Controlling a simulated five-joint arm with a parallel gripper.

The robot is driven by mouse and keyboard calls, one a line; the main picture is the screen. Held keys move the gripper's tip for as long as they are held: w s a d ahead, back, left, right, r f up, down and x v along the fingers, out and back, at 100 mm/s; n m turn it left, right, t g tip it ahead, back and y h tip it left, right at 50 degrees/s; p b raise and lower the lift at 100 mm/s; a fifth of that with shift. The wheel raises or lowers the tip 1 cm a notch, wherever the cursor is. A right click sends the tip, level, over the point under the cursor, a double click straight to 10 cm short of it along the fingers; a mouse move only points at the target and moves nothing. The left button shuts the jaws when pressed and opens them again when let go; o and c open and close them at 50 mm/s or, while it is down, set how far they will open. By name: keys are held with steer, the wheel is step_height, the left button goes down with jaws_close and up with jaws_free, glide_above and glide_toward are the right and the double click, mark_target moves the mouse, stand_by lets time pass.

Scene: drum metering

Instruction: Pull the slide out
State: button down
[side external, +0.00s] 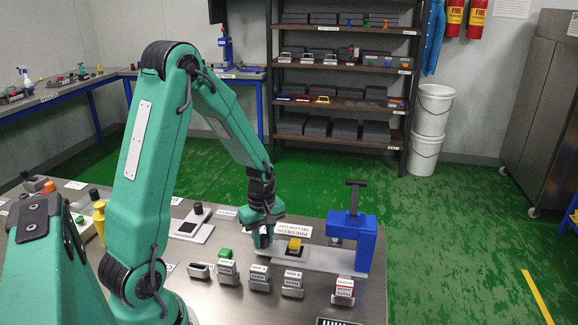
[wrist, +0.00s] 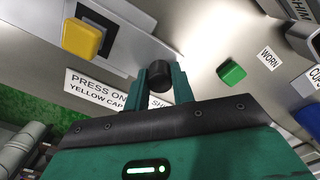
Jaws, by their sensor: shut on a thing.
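The slide (side external: 315,261) is a flat grey plate on the metal table, running to the right under a blue press (side external: 366,232). A yellow cap (side external: 294,244) sits on a dark square on it; the cap also shows at the upper left of the wrist view (wrist: 84,38). My gripper (side external: 262,240) is down at the slide's left end. In the wrist view its two green fingers (wrist: 158,86) are shut on a round black knob (wrist: 161,72) at the end of the plate. Where the knob joins the slide is partly hidden.
A green block (side external: 225,253) lies left of my gripper. Several small labelled grey-topped blocks (side external: 292,283) stand along the front. A label reading "PRESS ON YELLOW CAP" (side external: 293,230) lies behind the slide. A plate with a black knob (side external: 192,226) stands farther left.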

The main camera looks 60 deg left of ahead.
steer(key=shift+s+a, duration=0.7)
steer(key=shift+a, duration=0.1)
steer(key=c, duration=1.2)
jaws_free()
steer(key=shift+d+r, duration=0.1)
step_height(320, 180, up, 8)
steer(key=shift+f, duration=0.15)
